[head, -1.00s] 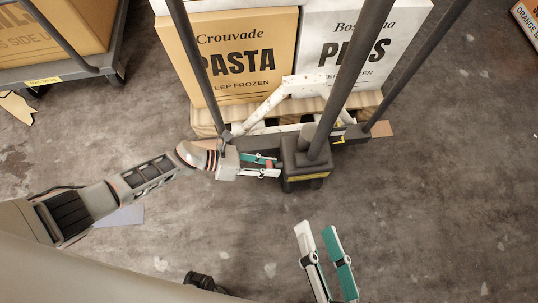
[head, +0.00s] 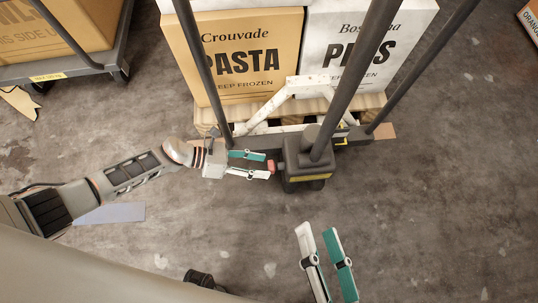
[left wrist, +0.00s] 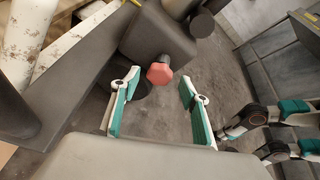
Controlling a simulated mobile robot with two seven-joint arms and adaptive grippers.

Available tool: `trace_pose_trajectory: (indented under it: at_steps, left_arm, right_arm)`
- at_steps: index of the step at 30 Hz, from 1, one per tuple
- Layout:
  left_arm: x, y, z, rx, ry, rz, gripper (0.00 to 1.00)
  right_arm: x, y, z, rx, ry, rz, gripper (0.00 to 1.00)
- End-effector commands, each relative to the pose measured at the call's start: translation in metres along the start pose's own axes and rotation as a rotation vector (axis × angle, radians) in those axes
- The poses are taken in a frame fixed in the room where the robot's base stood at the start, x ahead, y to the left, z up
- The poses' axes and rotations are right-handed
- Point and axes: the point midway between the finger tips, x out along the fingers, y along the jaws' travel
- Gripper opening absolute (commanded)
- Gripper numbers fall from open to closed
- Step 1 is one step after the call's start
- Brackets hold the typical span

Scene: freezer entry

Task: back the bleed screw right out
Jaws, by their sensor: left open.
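The bleed screw (head: 270,166) is a small red hexagonal head on the side of the dark pump block (head: 305,172). In the left wrist view the screw (left wrist: 160,73) stands out from the block face, upright in its place. My left gripper (head: 264,165) is open and empty, its teal-lined fingertips just short of the screw, one on either side of its line. In the left wrist view a gap shows between each finger and the head. My right gripper (head: 317,230) is open and empty, below the block in the head view. The screw's thread is hidden.
Dark upright bars (head: 352,75) rise from the pallet truck close to the block. A white frame (head: 275,100) and a pallet with a pasta box (head: 250,55) and a white box (head: 365,45) stand behind. Grey floor to the right is clear.

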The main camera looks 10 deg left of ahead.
Motion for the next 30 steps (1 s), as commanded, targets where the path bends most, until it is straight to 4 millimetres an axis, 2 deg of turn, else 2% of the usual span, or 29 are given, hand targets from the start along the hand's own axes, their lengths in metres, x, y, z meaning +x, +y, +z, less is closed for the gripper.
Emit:
trace_pose_trajectory:
  at_steps: [1,6,12,18,30]
  left_arm:
    - [-0.013,0.001,-0.001,0.001,0.002,0.002,0.45]
    - [-0.045,0.0,0.0,0.0,0.001,0.0,0.45]
    - [-0.07,0.0,0.0,0.0,0.0,0.0,0.45]
    - [-0.076,-0.001,0.001,0.0,-0.001,-0.002,0.45]
    - [-0.076,-0.002,0.0,0.004,-0.002,-0.001,0.45]
  right_arm:
    - [0.0,0.0,0.0,0.0,0.0,0.0,0.4]
    - [0.0,0.0,0.0,0.0,0.0,0.001,0.4]
    - [0.0,0.0,0.0,0.0,0.0,0.001,0.4]
    - [0.0,0.0,0.0,0.0,0.0,0.001,0.4]
    - [0.0,0.0,0.0,-0.001,0.0,0.001,0.4]
